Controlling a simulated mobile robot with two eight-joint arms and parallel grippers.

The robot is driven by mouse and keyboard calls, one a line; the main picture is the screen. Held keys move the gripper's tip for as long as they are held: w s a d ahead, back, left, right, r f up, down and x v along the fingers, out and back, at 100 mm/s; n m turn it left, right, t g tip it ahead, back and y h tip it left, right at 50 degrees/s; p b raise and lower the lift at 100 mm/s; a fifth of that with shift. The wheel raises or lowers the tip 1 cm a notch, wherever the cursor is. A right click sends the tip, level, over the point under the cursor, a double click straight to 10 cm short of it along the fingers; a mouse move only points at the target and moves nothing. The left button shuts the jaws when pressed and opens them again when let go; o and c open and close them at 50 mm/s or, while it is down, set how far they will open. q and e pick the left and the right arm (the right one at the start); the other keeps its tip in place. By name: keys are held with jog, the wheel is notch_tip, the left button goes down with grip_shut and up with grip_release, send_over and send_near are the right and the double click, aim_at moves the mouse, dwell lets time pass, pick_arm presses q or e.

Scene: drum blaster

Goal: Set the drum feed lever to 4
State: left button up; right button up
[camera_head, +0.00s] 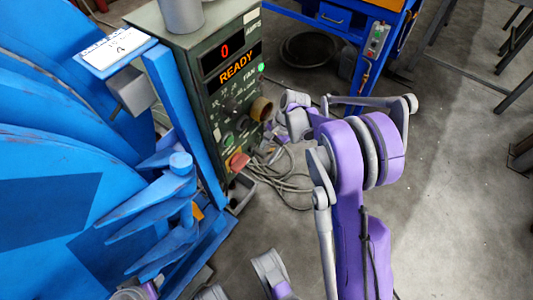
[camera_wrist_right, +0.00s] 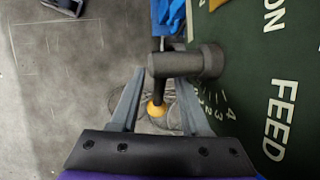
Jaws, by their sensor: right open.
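The feed lever (camera_wrist_right: 157,92) shows in the right wrist view as a dark arm with a yellow tip, hanging from a dark grey cylindrical hub (camera_wrist_right: 178,63). Beside it the green panel (camera_wrist_right: 245,65) carries the word FEED and a small number scale. My right gripper (camera_wrist_right: 160,80) is open, with its fingers on either side of the lever in that view. Whether they touch it, I cannot tell. In the head view the gripper's fingers are not clear, and I cannot make out the lever. The control box display (camera_head: 224,51) reads 0 above READY.
The green control box (camera_head: 185,43) stands beside the large blue drum machine (camera_head: 50,170). Cables (camera_head: 282,185) lie on the floor at its foot. A blue workbench (camera_head: 335,20) stands behind, and the floor at right (camera_head: 455,190) is clear.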

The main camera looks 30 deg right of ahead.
grip_shut()
dwell(1.4)
